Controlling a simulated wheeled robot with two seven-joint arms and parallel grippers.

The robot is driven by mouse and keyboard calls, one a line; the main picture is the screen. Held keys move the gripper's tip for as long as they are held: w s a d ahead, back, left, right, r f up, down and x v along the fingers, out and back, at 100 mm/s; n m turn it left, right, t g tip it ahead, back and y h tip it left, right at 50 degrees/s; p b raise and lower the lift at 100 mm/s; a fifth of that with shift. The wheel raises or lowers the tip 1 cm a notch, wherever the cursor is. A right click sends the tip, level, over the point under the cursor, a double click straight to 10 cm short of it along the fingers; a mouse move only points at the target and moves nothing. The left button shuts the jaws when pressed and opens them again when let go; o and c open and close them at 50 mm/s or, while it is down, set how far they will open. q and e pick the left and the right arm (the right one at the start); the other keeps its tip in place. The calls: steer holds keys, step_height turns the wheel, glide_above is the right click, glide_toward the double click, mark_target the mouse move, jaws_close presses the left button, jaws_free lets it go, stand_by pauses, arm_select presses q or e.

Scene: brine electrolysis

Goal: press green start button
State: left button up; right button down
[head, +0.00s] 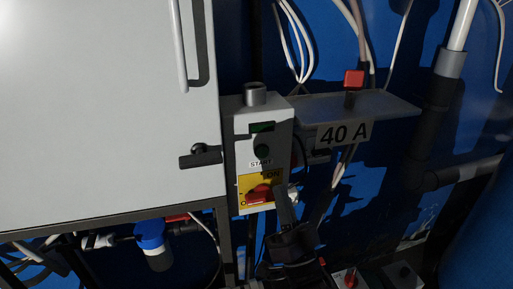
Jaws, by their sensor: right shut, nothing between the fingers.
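A grey control box (284,124) stands right of the white cabinet. The dark green start button (262,152) is on its face, just above the printed word START, and nothing covers it. Below it is a red rotary switch (258,195) on a yellow plate. My right gripper (281,188) comes up from below and is shut and empty. Its fingertips are in front of the lower right part of the box, below the button and beside the red switch. I cannot tell whether they touch the box. My left gripper is not in view.
A white cabinet (105,110) with a black latch (202,155) fills the left. A grey shelf (385,105) with a 40 A label (344,134) and a red-topped part (354,79) juts out to the right. Cables and pipes run along the blue wall.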

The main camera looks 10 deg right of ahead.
mark_target(263, 152)
steer(key=shift+s+r+t, duration=0.3)
steer(key=shift+r, duration=0.45)
steer(key=shift+w, duration=0.1)
steer(key=shift+w+a+b, duration=0.2)
steer(key=shift+w+b, duration=0.6)
steer(key=shift+w, duration=3.6)
steer(key=shift+w, duration=0.4)
